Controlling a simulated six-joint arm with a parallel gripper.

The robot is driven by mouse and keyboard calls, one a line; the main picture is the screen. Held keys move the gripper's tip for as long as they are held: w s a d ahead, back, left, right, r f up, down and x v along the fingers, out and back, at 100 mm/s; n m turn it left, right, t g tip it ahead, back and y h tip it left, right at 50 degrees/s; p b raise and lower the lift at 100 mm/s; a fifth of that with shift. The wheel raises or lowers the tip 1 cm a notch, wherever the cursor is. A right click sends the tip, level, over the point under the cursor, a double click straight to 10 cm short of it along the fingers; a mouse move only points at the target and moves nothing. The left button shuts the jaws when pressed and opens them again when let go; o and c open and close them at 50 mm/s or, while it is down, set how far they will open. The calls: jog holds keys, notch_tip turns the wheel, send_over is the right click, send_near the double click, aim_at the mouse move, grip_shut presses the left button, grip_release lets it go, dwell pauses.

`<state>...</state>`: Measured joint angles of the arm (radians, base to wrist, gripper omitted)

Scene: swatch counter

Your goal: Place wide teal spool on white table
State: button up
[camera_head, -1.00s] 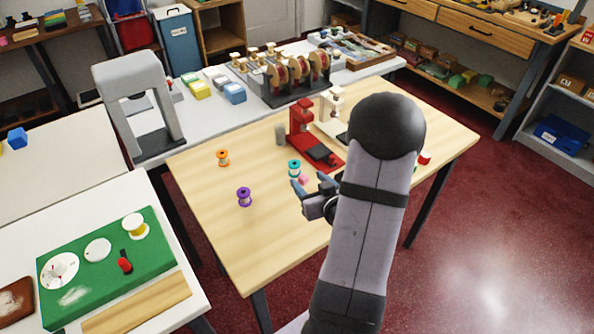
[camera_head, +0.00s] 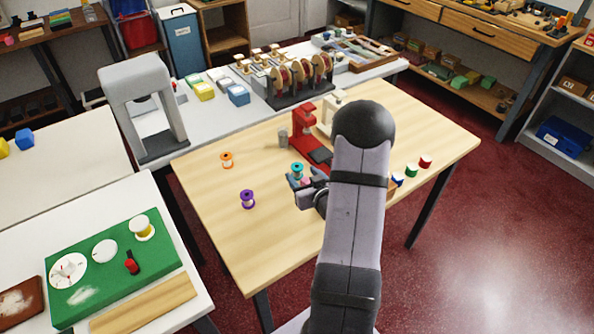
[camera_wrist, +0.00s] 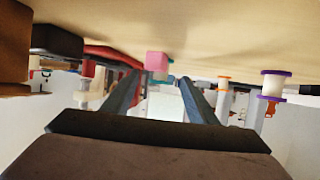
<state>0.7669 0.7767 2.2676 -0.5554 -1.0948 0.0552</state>
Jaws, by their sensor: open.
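The teal spool (camera_head: 297,169) stands upright on the wooden table, in front of the red machine. My gripper (camera_head: 302,180) is low over the table, right by the spool on its near side, open. In the wrist view the open fingers (camera_wrist: 161,77) point along the tabletop; a sliver of teal (camera_wrist: 172,77) shows between their tips, mostly hidden behind a pink block (camera_wrist: 157,62). I cannot tell whether the fingers touch the spool. White-topped tables stand at the left, one at the lower left (camera_head: 110,211) and one at the upper left (camera_head: 62,170).
A purple spool (camera_head: 248,199) and an orange spool (camera_head: 226,160) stand left of my gripper.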

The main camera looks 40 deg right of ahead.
aim_at(299, 172)
jog(key=shift+p+x, duration=0.85)
jog(key=shift+x, duration=1.7)
jog(key=c, duration=1.2)
jog(key=shift+r, duration=0.1)
jog(key=shift+r+b, duration=0.5)
jog(key=shift+r, duration=4.45)
